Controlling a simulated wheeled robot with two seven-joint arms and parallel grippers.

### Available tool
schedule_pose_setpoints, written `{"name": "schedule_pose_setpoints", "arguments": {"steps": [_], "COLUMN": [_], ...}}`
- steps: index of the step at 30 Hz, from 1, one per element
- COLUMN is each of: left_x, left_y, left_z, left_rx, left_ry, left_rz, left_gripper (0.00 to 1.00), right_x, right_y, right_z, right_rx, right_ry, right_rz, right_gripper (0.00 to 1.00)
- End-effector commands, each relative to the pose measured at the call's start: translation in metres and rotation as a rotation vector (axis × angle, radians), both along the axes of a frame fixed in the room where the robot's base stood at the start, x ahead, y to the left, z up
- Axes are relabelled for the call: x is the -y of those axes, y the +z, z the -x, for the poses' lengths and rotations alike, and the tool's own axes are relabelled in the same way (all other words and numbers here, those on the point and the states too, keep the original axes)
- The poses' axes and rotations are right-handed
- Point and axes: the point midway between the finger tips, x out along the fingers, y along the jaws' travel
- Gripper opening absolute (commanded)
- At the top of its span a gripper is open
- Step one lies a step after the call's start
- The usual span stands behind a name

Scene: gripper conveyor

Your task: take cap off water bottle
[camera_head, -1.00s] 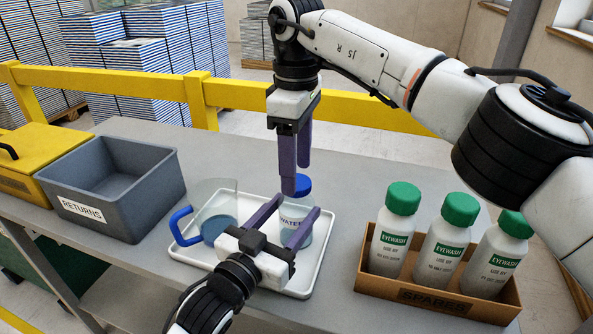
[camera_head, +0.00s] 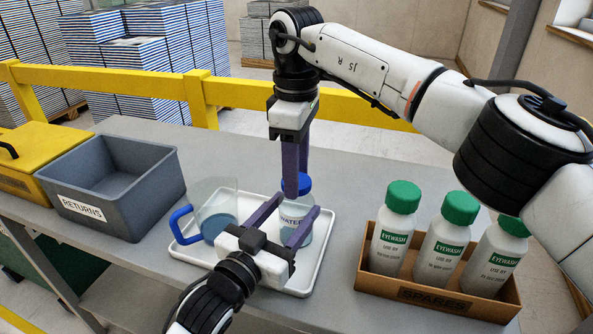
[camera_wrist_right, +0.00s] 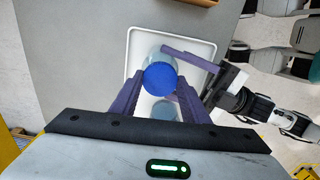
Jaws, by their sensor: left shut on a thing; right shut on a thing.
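My right gripper (camera_head: 295,187) comes down from above and is shut on the blue cap. In the right wrist view the cap (camera_wrist_right: 160,76) lies between the purple fingertips. The cap still sits at the top of the bottle. The finger nearest the head camera hides part of the cap.
A clear jug with a blue handle (camera_head: 180,222) stands on the tray, left of the bottle. A grey RETURNS bin (camera_head: 120,205) and a yellow box (camera_head: 50,150) are at left. A cardboard SPARES box (camera_head: 430,297) holds green-capped eyewash bottles at right.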

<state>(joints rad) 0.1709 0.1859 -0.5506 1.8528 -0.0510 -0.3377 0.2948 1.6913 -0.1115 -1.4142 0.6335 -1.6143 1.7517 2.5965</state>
Motion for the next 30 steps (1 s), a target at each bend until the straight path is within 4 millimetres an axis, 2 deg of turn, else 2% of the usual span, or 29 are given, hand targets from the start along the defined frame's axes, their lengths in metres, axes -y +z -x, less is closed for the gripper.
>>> {"name": "schedule_pose_setpoints", "arguments": {"steps": [5, 30], "left_x": [0.0000, 0.0001], "left_y": [-0.0008, -0.0009], "left_z": [0.0001, 0.0003], "left_rx": [-0.002, -0.002], "left_ry": [0.000, 0.000], "left_rz": [-0.001, -0.001], "left_gripper": [0.00, 0.00], "right_x": [0.0004, -0.0005], "right_y": [0.0008, 0.0020], "right_z": [-0.0006, -0.0005], "right_rx": [0.003, 0.003], "right_ry": [0.288, 2.183], "right_rz": [0.002, 0.002], "right_gripper": [0.15, 0.15]}}
